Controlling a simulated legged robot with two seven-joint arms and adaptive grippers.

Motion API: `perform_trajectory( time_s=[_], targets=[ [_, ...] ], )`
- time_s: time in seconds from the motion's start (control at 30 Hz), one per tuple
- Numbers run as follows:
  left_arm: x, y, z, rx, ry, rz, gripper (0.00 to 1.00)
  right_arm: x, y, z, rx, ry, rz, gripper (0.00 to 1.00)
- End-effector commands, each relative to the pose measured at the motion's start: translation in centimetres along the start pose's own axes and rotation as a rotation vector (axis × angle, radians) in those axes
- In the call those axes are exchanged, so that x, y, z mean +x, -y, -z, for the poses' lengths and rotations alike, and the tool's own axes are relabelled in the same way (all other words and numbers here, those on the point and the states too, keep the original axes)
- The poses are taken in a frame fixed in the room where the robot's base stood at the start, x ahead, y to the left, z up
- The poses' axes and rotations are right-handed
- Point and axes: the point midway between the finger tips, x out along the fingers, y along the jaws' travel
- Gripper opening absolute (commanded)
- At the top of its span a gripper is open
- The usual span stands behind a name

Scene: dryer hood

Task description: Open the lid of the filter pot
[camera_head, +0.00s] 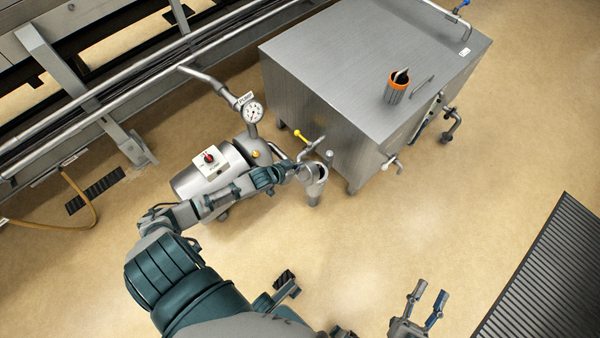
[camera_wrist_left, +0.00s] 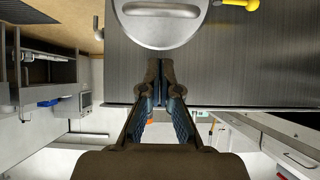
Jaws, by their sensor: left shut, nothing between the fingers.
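The filter pot (camera_head: 314,190) is a small metal cylinder standing beside the steel tank's near corner. Its top shows a rim around a greyish inside; whether it is fully uncovered is too small to tell. In the left wrist view a round metal disc (camera_wrist_left: 160,34), apparently the lid, faces me at the top and is cut off by the picture edge. My left gripper (camera_head: 291,168) is just left of the pot's top. Its fingertips (camera_wrist_left: 166,80) are shut and empty, below the disc in the picture, with contact unclear. My right gripper (camera_head: 428,294) is open and empty, low in the head view.
The steel tank (camera_head: 345,105) stands behind the pot. A yellow-handled valve (camera_head: 300,136) is close by, also in the left wrist view (camera_wrist_left: 240,4). The pump (camera_head: 205,172) and gauge (camera_head: 253,112) are to the left. Floor is clear right of the pot.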

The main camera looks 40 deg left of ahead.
Motion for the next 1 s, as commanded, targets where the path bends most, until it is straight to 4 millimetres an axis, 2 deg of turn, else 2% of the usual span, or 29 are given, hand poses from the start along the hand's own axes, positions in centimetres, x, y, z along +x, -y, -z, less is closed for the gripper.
perform_trajectory(
  time_s=[0.03, 0.17, 0.3, 0.43, 1.0],
  targets=[
    [1.0, 0.0, -0.4, 0.0, 0.003, 0.0, 0.0, -0.2, 0.1, 0.2, 0.005, -0.051, 0.001, 0.4],
    [2.8, 0.0, -0.4, 0.0, 0.002, 0.0, 0.0, -0.7, 0.3, 2.3, 0.016, -0.204, 0.004, 0.4],
    [1.9, 0.0, -2.5, 0.001, 0.006, -0.001, 0.0, -1.3, 0.4, 3.8, 0.023, -0.306, 0.006, 0.4],
    [1.5, 0.0, -3.5, 0.001, 0.003, 0.0, 0.0, -1.7, 0.5, 4.7, 0.028, -0.368, 0.006, 0.4],
    [1.1, 0.0, -3.9, 0.001, -0.009, 0.0, 0.0, -1.7, 0.5, 5.1, 0.029, -0.395, 0.007, 0.4]
  ],
)
